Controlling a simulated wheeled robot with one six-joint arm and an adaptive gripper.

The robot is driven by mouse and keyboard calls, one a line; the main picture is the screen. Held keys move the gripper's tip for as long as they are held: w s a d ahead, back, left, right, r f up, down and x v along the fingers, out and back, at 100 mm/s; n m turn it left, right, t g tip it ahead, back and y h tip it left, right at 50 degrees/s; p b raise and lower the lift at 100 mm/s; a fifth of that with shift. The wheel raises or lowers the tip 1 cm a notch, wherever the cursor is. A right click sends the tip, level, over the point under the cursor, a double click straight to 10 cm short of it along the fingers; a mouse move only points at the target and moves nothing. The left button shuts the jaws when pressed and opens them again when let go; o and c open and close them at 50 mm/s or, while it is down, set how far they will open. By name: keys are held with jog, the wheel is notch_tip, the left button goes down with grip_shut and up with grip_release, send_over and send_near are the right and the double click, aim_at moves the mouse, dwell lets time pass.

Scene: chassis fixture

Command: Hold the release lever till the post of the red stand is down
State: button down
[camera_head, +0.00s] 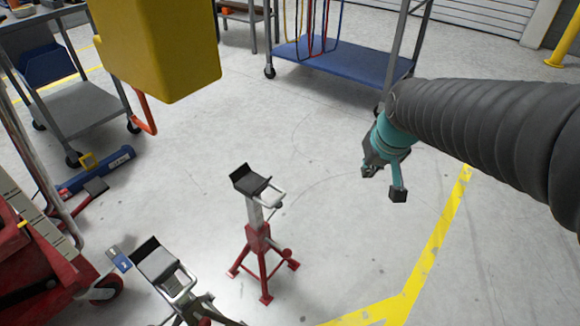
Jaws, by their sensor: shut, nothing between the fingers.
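The red stand (258,238) stands upright on the floor near the middle of the view, on splayed red legs. Its grey post (254,211) shows above the red body, topped by a dark saddle (248,180). A pale loop handle (271,195) sticks out to the right below the saddle.
A second stand (158,264) with a grey saddle is at the lower left, beside a red machine (40,255). A yellow block (160,45) hangs at the upper left. A blue-shelved cart (345,58) is behind. Floor between gripper and stand is clear.

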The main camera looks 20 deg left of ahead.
jog(key=w+a+f+n+g, duration=0.1)
jog(key=w+a+f+n, duration=0.1)
jog(key=w+a+f, duration=0.8)
jog(key=n+b, duration=0.2)
jog(key=b, duration=0.2)
send_over(279, 206)
jog(key=shift+g+y, duration=0.3)
jog(key=shift+g, duration=0.1)
notch_tip(279, 206, down, 18)
jog(key=shift+w+r, duration=0.1)
jog(key=shift+r, duration=0.1)
jog(key=shift+f, duration=0.15)
jog(key=shift+f+b, duration=2.3)
jog(key=shift+f, duration=0.65)
jog(key=shift+r, duration=0.1)
jog(key=shift+r+p, duration=1.85)
jog(key=shift+r, duration=1.35)
